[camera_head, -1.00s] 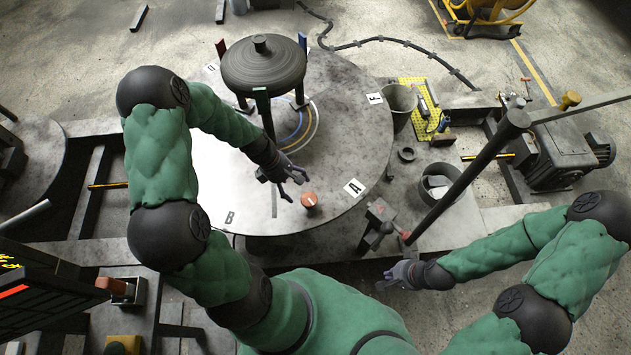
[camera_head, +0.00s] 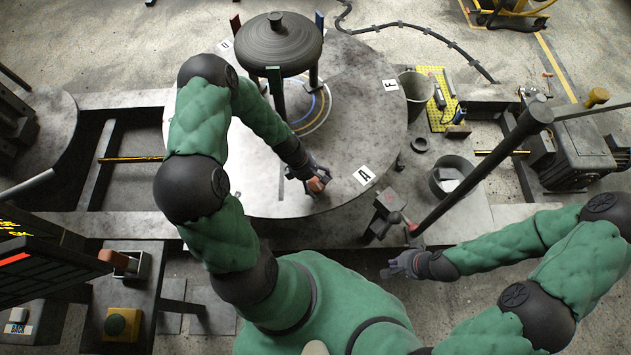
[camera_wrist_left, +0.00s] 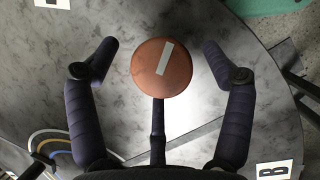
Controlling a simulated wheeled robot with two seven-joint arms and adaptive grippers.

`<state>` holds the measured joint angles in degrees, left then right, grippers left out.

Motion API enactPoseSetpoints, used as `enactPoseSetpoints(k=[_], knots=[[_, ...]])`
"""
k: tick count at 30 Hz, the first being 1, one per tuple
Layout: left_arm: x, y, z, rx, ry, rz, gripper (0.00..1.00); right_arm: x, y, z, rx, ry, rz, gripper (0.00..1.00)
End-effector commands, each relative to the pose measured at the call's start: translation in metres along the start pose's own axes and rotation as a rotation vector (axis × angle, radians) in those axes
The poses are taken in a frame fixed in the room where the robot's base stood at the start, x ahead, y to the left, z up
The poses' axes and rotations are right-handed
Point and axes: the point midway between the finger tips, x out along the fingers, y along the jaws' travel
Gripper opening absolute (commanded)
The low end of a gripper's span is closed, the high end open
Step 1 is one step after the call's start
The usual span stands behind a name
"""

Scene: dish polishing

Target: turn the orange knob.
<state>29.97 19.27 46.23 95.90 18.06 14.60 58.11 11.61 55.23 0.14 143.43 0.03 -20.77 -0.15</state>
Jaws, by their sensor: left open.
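The orange knob (camera_wrist_left: 161,67) is a round disc with a white bar mark, seen in the left wrist view on the grey round table (camera_wrist_left: 220,40). In the head view the knob (camera_head: 316,184) is partly covered by my left gripper (camera_head: 310,180). In the left wrist view my left gripper (camera_wrist_left: 160,58) is open, with one finger on each side of the knob and a gap on both sides. My right gripper (camera_head: 396,268) is in front of the table at right, away from the knob; its finger state is too small to tell.
A dark round disc on legs (camera_head: 272,45) stands on the table behind my left arm. A dark slanted post (camera_head: 480,165) and a grey bucket (camera_head: 452,176) are to the right. A label A (camera_head: 363,175) lies right of the knob.

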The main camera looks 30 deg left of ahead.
Motion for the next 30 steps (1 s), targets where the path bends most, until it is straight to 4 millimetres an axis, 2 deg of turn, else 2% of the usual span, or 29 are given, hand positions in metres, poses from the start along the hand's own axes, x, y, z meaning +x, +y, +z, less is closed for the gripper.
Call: enactPoseSetpoints(k=[7, 8, 13, 30], knots=[[0.0007, -0.0002, 0.0002, 0.0, 0.0, 0.0, 0.82, -0.0001, 0.0, -0.0001, 0.0, 0.0, 0.0, 0.0], [0.0007, -0.0002, 0.0002, 0.0, 0.0, 0.0, 0.76, -0.0001, 0.0, -0.0001, 0.0, 0.0, 0.0, 0.0], [0.0006, -0.0003, 0.0002, 0.0, 0.0, -0.001, 0.28, -0.0001, 0.0, -0.0001, 0.0, 0.0, 0.0, 0.0], [0.0007, -0.0007, 0.0013, 0.046, -0.002, -0.022, 0.25, -0.0027, -0.001, 0.0, 0.0, 0.0, 0.0, 0.0]])
